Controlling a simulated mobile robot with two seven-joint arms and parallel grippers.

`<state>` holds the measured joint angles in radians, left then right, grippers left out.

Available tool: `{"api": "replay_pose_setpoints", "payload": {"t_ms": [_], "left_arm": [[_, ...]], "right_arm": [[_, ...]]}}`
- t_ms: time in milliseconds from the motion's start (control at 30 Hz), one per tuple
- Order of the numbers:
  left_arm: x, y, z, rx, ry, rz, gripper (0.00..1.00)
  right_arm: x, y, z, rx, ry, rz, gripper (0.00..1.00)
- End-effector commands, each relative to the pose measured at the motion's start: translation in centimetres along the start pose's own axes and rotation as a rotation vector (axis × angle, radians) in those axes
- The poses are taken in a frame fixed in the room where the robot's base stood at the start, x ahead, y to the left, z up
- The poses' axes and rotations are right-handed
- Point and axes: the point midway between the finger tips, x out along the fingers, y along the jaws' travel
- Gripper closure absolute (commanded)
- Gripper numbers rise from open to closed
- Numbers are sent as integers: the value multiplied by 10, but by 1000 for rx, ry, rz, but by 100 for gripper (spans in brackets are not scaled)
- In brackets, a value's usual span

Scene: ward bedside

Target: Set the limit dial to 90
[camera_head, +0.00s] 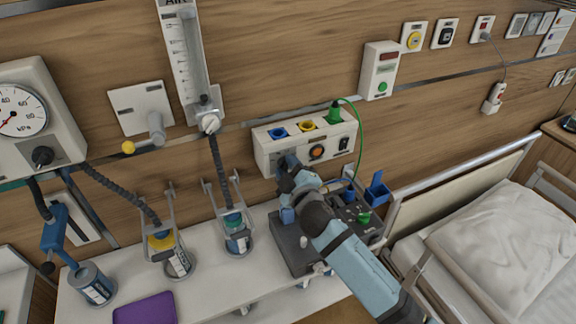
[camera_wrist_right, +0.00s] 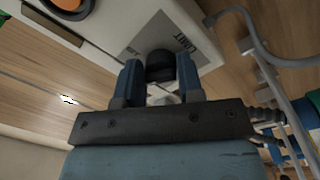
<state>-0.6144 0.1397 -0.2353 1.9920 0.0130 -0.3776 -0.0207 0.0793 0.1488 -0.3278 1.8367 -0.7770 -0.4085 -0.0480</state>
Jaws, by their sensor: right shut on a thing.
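The limit dial (camera_wrist_right: 160,66) is a black round knob on a white panel marked "LIMIT" in the right wrist view. My right gripper (camera_wrist_right: 160,76) has its two blue fingers on either side of the dial, shut on it. In the head view, my right gripper (camera_head: 287,167) is at the lower front of the white wall box (camera_head: 269,152) with blue, yellow and green sockets. It hides the dial there. The dial's pointer and scale numbers cannot be read. My left gripper is not in view.
A grey device (camera_head: 290,250) stands on the white shelf (camera_head: 215,292) below my right arm. Blue-and-white jars and a purple item (camera_head: 146,309) are to the left. A green cable (camera_head: 358,125) hangs from the box. A bed (camera_head: 500,245) is at the right.

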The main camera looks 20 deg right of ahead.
Motion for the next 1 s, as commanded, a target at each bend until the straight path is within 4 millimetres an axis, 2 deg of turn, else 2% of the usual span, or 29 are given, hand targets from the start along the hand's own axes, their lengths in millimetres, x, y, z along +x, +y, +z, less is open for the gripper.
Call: {"api": "replay_pose_setpoints", "payload": {"t_ms": [600,1000], "left_arm": [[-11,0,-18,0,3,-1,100],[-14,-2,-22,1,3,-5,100]], "right_arm": [[0,2,0,-565,34,6,89],[0,2,-1,-777,47,9,89]]}}
